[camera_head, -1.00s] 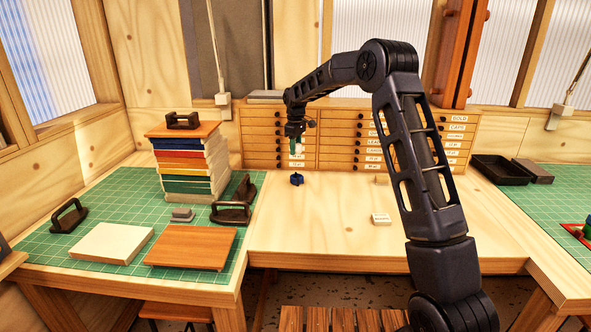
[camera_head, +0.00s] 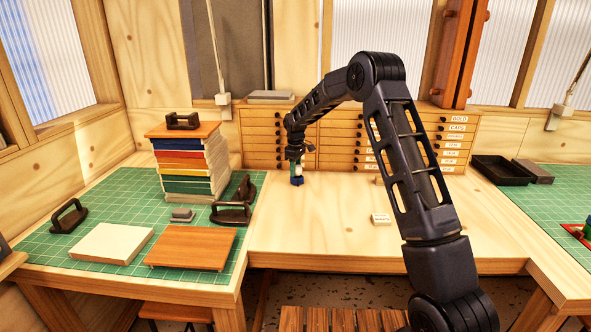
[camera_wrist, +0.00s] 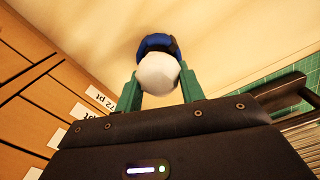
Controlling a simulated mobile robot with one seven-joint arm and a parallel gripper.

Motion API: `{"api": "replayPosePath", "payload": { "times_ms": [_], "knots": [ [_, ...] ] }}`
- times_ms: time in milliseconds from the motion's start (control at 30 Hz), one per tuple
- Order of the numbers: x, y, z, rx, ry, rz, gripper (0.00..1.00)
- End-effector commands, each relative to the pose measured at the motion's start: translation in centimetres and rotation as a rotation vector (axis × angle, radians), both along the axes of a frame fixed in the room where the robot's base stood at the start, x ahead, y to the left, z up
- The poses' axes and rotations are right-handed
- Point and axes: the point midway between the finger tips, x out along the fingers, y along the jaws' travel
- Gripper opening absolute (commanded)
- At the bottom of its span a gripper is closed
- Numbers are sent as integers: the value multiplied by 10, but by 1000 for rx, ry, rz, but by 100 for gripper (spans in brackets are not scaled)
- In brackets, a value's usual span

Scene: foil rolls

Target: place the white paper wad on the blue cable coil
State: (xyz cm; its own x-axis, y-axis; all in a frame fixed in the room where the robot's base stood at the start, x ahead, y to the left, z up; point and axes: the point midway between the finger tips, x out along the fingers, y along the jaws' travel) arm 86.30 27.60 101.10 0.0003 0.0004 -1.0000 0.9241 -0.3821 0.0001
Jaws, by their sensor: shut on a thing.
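The white paper wad (camera_wrist: 157,74) is between the green fingers of my gripper (camera_wrist: 160,88) in the wrist view, and the gripper is shut on it. The blue cable coil (camera_wrist: 155,42) shows just beyond the wad, partly covered by it. In the head view the coil (camera_head: 297,181) sits on the wooden bench top, and my gripper (camera_head: 297,168) is right above it. The wad is very small in the head view. I cannot tell whether the wad touches the coil.
A wide chest of labelled drawers (camera_head: 278,152) stands close behind the gripper. A stack of coloured books (camera_head: 187,172) and dark handled blocks stand on the green mat (camera_head: 130,192) at left. A small pale block (camera_head: 381,219) lies right of centre.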

Motion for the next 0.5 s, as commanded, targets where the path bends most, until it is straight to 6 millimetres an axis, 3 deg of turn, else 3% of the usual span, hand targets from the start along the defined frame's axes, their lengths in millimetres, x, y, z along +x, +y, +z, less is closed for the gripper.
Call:
{"api": "replayPosePath", "payload": {
  "times_ms": [200,233,300,333,500],
  "knots": [
    [0,0,-3,0,1,0,17],
    [0,0,-3,0,0,0,42],
    [0,0,-3,0,0,0,56],
    [0,0,-3,0,0,0,60],
    [0,0,-2,0,0,0,60]
  ]
}}
